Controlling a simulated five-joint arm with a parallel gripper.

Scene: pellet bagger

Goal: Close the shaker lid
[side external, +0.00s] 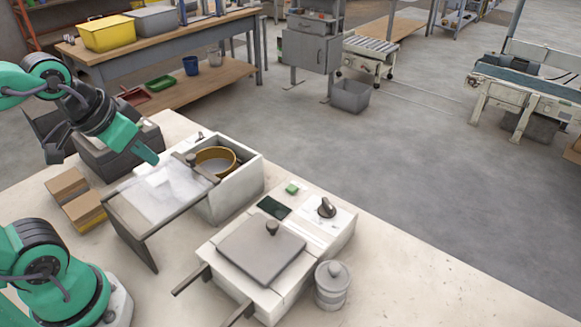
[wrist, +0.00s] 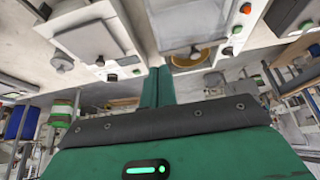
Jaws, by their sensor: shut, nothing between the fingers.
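The shaker (side external: 228,198) is a white box with a brass sieve ring (side external: 231,158) inside; the sieve shows uncovered. Its lid (side external: 160,188) is a flat, clear-greyish panel with a dark knob (side external: 191,158) near its far edge. The lid lies mostly off the box, over a dark frame to the lower left. My gripper (side external: 152,159) is shut and empty, in front of and left of the knob and seemingly above the lid's far left corner. In the wrist view, the shut green fingers (wrist: 158,86) point toward the lid (wrist: 190,25) and the brass ring (wrist: 187,62).
A second white unit (side external: 330,232) with a flat grey lid (side external: 262,250) and knob stands to the right, with a grey lidded jar (side external: 332,285) beside it. Brown boxes (side external: 76,200) sit left of the shaker's frame. The table's right part is clear.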

